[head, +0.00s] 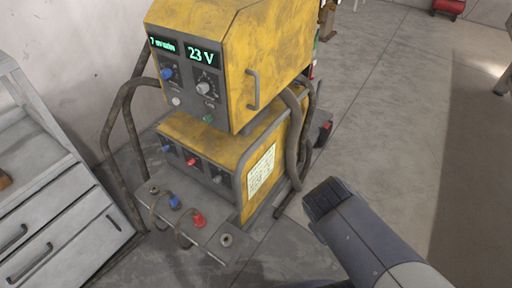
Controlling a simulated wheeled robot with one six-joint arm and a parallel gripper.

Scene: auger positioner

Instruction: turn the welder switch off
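The yellow welder (215,25) stands upright left of centre, with a second yellow unit (195,140) below it. Its green displays are lit; one (202,55) reads 23 V. The upper grey front panel carries a blue knob (167,73), a larger dial (204,88), a pale round button (177,101) and a small green part (208,118). I cannot tell which control is the power switch. My arm enters from the lower right. Its dark end, apparently my gripper (328,198), is right of the welder and apart from it; its fingers cannot be made out.
A grey drawer cabinet (60,235) stands at the left. Red (199,219) and blue (174,201) cable plugs sit on the low front ledge. Thick hoses (295,130) hang at the welder's right side. The floor (375,110) to the right is clear.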

